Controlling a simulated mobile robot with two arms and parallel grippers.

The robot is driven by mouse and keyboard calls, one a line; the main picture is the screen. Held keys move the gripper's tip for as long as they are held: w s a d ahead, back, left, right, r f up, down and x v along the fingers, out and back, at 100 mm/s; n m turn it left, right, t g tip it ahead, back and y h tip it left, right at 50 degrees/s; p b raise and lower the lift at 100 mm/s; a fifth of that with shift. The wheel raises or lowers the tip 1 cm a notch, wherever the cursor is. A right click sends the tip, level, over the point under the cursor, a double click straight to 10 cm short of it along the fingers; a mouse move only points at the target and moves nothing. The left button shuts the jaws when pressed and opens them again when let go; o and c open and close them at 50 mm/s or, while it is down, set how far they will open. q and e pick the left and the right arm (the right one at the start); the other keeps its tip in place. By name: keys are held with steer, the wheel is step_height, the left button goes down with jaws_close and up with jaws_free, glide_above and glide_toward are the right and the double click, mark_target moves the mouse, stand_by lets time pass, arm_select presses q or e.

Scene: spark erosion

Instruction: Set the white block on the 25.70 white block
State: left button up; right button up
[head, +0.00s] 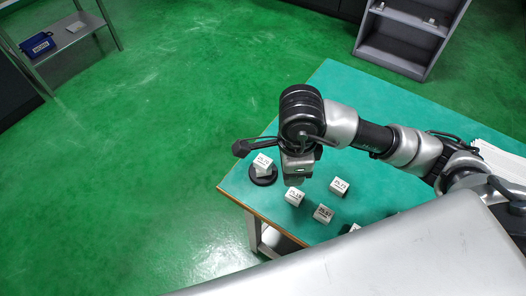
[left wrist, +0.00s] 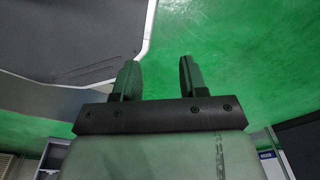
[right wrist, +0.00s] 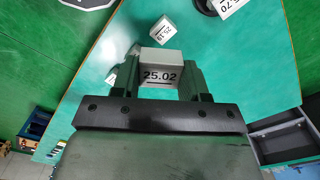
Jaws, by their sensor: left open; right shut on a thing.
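The 25.70 white block (head: 263,161) sits on a round black stand (head: 262,177) near the table's left corner. It also shows, cut off, at the top of the right wrist view (right wrist: 228,6). My right gripper (head: 298,178) is to the right of it in the head view. It is shut on a white block marked 25.02 (right wrist: 160,73), which sits between both fingers in the right wrist view. In the head view I cannot make out this held block. My left gripper (left wrist: 160,78) is open and empty, away from the blocks.
The table's far part is clear. A grey shelf unit (head: 405,40) stands on the floor behind.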

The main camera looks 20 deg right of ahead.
steer(key=r+m, duration=0.1)
steer(key=m, duration=0.1)
steer(key=s+r+m+p, duration=0.1)
steer(key=m, duration=0.2)
steer(key=r+m+p, duration=0.1)
steer(key=m, duration=0.1)
steer(key=shift+s+a+m, duration=0.15)
steer(key=shift+a+m, duration=0.25)
steer(key=m, duration=0.2)
steer(key=m+p, duration=0.1)
steer(key=shift+s+a+r+m, duration=0.1)
steer(key=shift+a+r+m, duration=0.1)
steer(key=shift+r+m, duration=0.15)
steer(key=shift+f+m, duration=0.1)
steer(key=shift+m, duration=0.15)
steer(key=p, duration=0.2)
glide_above(263, 161)
step_height(263, 161, down, 7)
steer(key=shift+r, duration=0.1)
step_height(263, 161, down, 3)
steer(key=shift+f+p, duration=0.1)
steer(key=shift+p, duration=0.3)
steer(key=shift+f, duration=0.45)
arm_select(q)
step_height(263, 161, up, 7)
steer(key=s, duration=0.1)
steer(key=shift+s+d+f, duration=0.15)
steer(key=shift+d+f, duration=0.05)
steer(key=shift+d, duration=0.05)
